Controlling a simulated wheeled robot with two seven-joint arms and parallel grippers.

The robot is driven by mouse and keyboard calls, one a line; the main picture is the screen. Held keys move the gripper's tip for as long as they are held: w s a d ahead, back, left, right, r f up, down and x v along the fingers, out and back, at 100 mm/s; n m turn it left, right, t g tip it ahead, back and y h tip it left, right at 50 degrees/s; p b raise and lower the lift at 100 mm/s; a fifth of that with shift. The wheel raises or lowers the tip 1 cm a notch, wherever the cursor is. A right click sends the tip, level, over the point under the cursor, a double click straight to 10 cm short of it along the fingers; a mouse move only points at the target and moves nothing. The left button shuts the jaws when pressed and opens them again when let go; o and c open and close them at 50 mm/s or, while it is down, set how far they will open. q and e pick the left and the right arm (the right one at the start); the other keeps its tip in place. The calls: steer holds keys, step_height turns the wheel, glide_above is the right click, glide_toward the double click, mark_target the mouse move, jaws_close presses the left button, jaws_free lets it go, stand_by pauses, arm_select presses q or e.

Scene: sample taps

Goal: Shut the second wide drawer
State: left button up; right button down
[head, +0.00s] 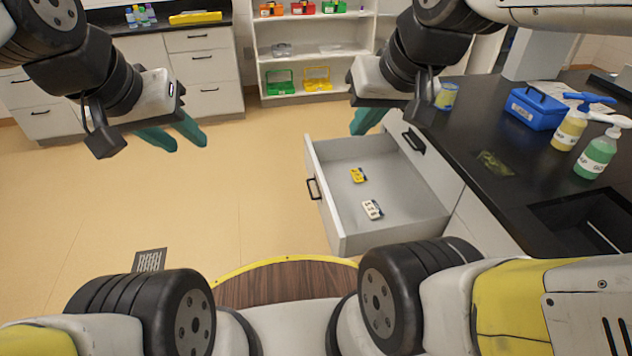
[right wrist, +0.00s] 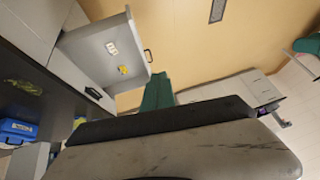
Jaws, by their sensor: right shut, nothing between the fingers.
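A wide grey drawer (head: 345,235) is pulled out from the cabinet under the black counter, its black handle (head: 313,188) on the front panel facing left. A yellow item (head: 358,175) and a white item (head: 372,209) lie inside it. The open drawer also shows in the right wrist view (right wrist: 82,48). My right gripper (head: 364,128) is shut and empty, above the drawer's far side in the head view; its green fingers also show in the right wrist view (right wrist: 157,90). My left gripper (head: 180,140) is open and empty over the floor, well left of the drawer.
A closed drawer front with a black handle (head: 413,140) is above the open drawer. The counter (head: 470,130) carries a blue box (head: 537,108), pump bottles (head: 597,152) and a sink. A shelf (head: 310,50) and cabinets stand at the back.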

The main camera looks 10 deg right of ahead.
steer(key=w+a+f+n+g+h, duration=0.3)
steer(key=w+f+n, duration=0.2)
steer(key=w+f, duration=0.25)
steer(key=w+a+f+n+g+h, duration=0.3)
steer(key=w+f+n, duration=0.1)
steer(key=w+f, duration=0.4)
steer(key=w+a+f+n+h, duration=0.15)
steer(key=a+f+n, duration=0.25)
steer(key=f, duration=0.7)
steer(key=n+h, duration=0.4)
steer(key=n, duration=0.1)
glide_toward(336, 228)
steer(key=shift+t, duration=0.4)
steer(key=shift+x, duration=3.15)
steer(key=shift+s+a+f, duration=0.1)
steer(key=shift+f, duration=0.1)
